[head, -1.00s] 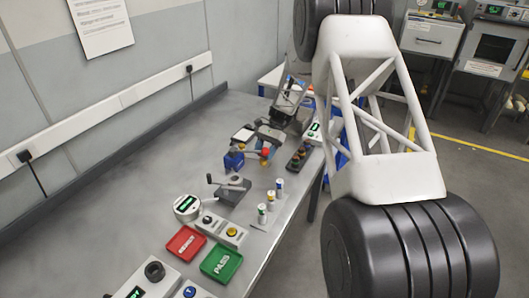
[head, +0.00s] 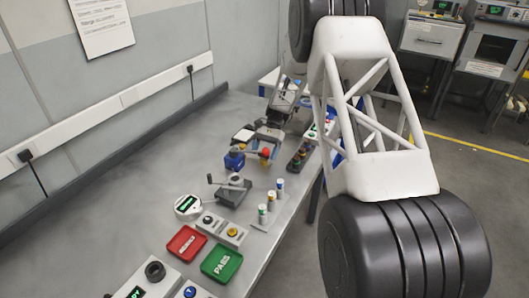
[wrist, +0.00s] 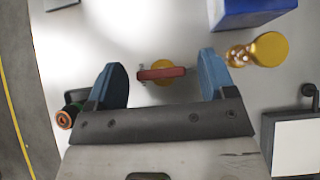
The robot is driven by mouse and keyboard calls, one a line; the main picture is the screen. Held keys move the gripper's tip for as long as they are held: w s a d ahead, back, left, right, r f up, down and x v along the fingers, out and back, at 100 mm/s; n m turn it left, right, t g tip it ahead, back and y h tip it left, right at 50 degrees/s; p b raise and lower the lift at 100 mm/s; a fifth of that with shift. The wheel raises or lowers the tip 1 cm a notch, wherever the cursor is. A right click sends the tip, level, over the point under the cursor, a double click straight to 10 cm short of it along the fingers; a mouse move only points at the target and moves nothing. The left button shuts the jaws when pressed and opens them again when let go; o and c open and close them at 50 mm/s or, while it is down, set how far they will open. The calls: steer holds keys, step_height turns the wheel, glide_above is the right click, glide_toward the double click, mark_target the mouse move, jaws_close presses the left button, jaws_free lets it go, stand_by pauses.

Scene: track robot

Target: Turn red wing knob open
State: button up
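The red wing knob (wrist: 162,73) shows in the wrist view as a narrow bar lying left to right across a round yellow part. My gripper (wrist: 162,82) is open, with one blue finger to the left of the knob and one to the right. There is a clear gap on both sides, and neither finger touches it. In the head view my gripper (head: 270,137) is low over the far part of the bench. A small red and yellow thing (head: 265,154) shows just in front of it there, too small to identify surely.
A blue block (wrist: 250,12) and a brass piece with a yellow cap (wrist: 268,49) are at the upper right in the wrist view. A black and orange part (wrist: 66,116) is near the left finger. Red (head: 187,243) and green (head: 221,263) trays lie nearer on the bench.

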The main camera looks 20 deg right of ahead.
steer(key=shift+w+d+r, duration=0.1)
steer(key=v, duration=0.7)
steer(key=shift+r, duration=0.15)
stand_by(0.3)
steer(key=shift+w+d, duration=0.1)
steer(key=shift+w, duration=0.05)
